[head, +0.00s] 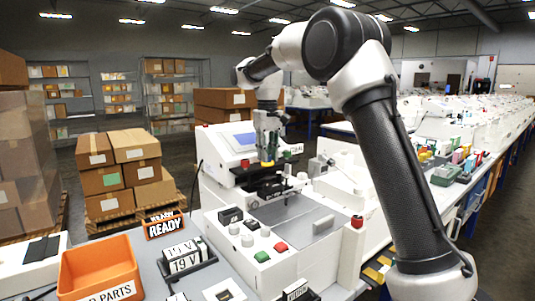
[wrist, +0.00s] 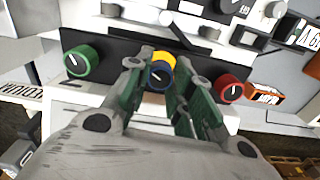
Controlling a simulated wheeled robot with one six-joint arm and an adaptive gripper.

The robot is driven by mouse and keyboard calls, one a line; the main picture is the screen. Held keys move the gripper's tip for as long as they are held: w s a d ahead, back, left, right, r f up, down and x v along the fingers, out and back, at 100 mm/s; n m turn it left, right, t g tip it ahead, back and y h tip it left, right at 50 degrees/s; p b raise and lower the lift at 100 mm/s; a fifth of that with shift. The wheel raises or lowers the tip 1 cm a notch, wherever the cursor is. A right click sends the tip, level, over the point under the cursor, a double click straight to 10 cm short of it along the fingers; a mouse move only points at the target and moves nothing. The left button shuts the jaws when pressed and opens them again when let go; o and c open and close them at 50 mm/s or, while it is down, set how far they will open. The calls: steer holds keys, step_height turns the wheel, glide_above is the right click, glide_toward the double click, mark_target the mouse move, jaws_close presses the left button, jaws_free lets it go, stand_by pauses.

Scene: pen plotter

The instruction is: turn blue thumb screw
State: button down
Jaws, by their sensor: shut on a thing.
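The blue thumb screw (wrist: 158,74) shows in the wrist view between my fingers, with a white mark on its face. My gripper (wrist: 161,84) is shut on it, one green-padded finger on each side. A yellow part (wrist: 165,56) shows just behind the blue screw. A green knob (wrist: 80,61) is to the left and a red knob (wrist: 230,89) to the right, both apart from my fingers. In the head view my gripper (head: 267,158) points down at the plotter's dark carriage; the blue screw cannot be made out there.
The white plotter (head: 222,180) stands on the bench with a screen behind my gripper. Several buttons are on its front panel. An orange bin (head: 100,268) and a READY sign (head: 164,226) are at the front left. Boxes on a pallet stand beyond.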

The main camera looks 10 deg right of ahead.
steer(key=m, duration=0.7)
steer(key=shift+r, duration=0.1)
stand_by(0.5)
steer(key=c, duration=1.5)
jaws_free()
step_height(320, 180, up, 12)
